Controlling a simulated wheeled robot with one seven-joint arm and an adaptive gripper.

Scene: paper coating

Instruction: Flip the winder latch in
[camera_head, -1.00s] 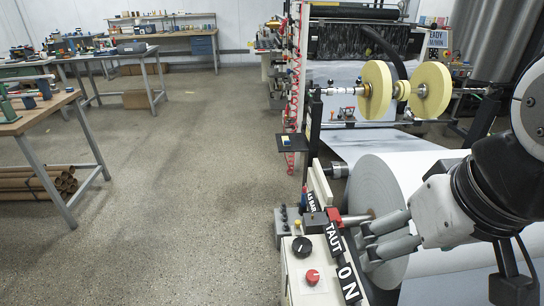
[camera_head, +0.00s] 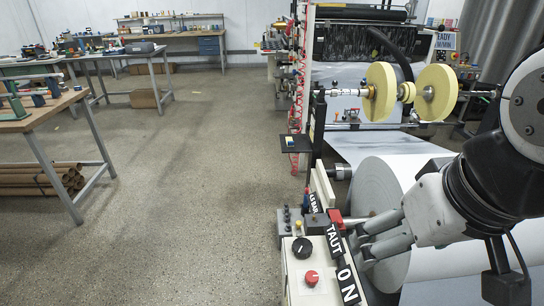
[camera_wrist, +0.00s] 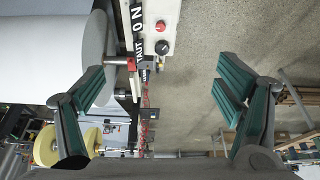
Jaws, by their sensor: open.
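A small red part (camera_head: 336,215), which I take to be the winder latch, sits at the near end of the shaft of the large white paper roll (camera_head: 378,185). It also shows in the wrist view (camera_wrist: 131,64), just inward of the left finger, at the end of a pinkish shaft. My gripper (camera_head: 360,243) is beside the roll's near end face, close to the red part, and partly covers the shaft in the head view. In the wrist view my gripper (camera_wrist: 160,90) is wide open with nothing between its fingers. I cannot tell whether a finger touches the red part.
A control panel (camera_head: 299,270) with black and red knobs and label plates stands just left of my gripper. Yellow rolls (camera_head: 380,91) sit on a shaft farther back. A workbench (camera_head: 38,115) is at the left, with open floor between.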

